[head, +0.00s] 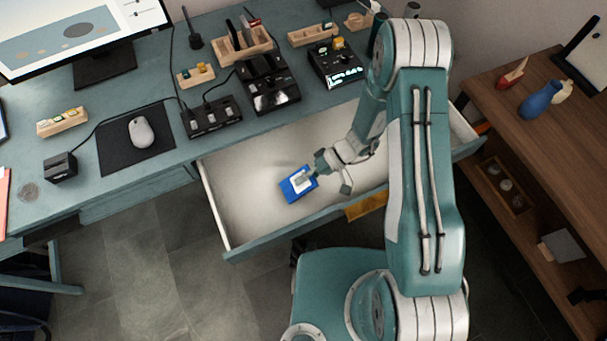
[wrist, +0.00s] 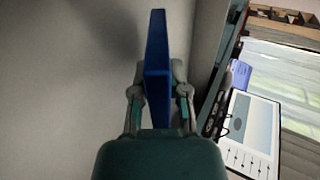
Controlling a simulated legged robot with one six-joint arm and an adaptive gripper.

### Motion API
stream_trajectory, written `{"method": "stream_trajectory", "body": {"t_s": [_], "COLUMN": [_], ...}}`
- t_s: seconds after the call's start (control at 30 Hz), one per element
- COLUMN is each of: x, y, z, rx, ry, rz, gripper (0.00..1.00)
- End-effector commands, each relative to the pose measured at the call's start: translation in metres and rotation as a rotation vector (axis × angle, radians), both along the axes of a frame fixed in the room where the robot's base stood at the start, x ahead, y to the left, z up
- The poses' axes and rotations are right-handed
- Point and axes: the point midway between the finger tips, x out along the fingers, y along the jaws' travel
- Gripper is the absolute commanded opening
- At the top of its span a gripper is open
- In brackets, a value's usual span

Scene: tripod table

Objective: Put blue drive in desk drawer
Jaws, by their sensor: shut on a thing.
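The blue drive (head: 297,184) with a pale label shows in the head view, over the inside of the open desk drawer (head: 240,190). My gripper (head: 330,170) is shut on the drive, at its right end. In the wrist view the drive (wrist: 157,70) stands edge-on between the two fingers of my gripper (wrist: 160,95). The pale drawer interior fills the left of the wrist view. I cannot tell whether the drive touches the drawer floor. My arm hides part of the drawer's right side.
The teal desk (head: 130,75) carries a monitor (head: 80,35), a mouse (head: 141,131), docks (head: 211,117) and wooden holders (head: 240,45) behind the drawer. A brown shelf unit (head: 520,115) stands at the right. The drawer's left part is bare.

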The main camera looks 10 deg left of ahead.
Motion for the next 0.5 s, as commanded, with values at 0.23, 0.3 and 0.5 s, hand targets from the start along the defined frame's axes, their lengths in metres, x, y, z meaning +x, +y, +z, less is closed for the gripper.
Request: {"method": "stream_trajectory", "body": {"t_s": [0.23, 0.3, 0.5], "x": [0.0001, 0.0001, 0.0], "y": [0.0, 0.0001, 0.0], "z": [-0.0092, -0.0096, -0.0095], "rx": [0.0, 0.0, 0.0], "ry": [0.0, 0.0, 0.0], "rz": [0.0, 0.0, 0.0], "gripper": [0.0, 0.0, 0.29]}}
